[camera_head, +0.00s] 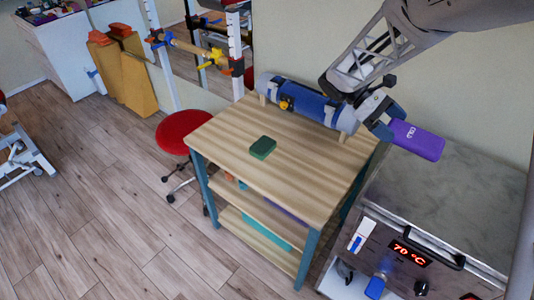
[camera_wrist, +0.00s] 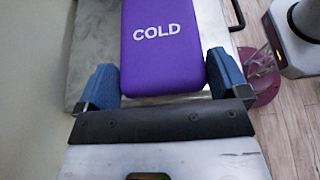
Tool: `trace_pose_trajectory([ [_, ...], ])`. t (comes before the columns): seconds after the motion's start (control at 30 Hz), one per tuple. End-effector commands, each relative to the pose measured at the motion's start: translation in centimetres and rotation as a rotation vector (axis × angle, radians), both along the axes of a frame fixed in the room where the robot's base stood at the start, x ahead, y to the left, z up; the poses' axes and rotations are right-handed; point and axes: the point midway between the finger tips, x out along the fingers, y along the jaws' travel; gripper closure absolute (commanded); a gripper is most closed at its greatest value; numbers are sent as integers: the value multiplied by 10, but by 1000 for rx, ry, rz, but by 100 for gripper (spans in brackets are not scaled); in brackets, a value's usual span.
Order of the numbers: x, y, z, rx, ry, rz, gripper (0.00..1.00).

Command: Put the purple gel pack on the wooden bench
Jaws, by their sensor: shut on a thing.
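The wooden bench (camera_head: 225,132) has a light slatted top and teal legs. It stands left of the pack. Its front and middle top are mostly bare.
A dark green block (camera_head: 262,147) lies on the bench top. A blue roller (camera_head: 305,103) lies along its back edge, close to my arm. A steel unit (camera_head: 455,190) with a 70 °C display stands at right. A red stool (camera_head: 183,130) is at left.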

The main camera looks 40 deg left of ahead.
Motion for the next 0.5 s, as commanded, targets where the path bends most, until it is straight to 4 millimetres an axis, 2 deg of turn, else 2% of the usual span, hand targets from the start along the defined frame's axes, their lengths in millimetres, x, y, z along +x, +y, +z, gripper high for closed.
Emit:
trace_pose_trajectory([
  [0.27,-10,47,-11,0,0,344,40],
  [0.5,-21,98,-20,-1,1,641,40],
])
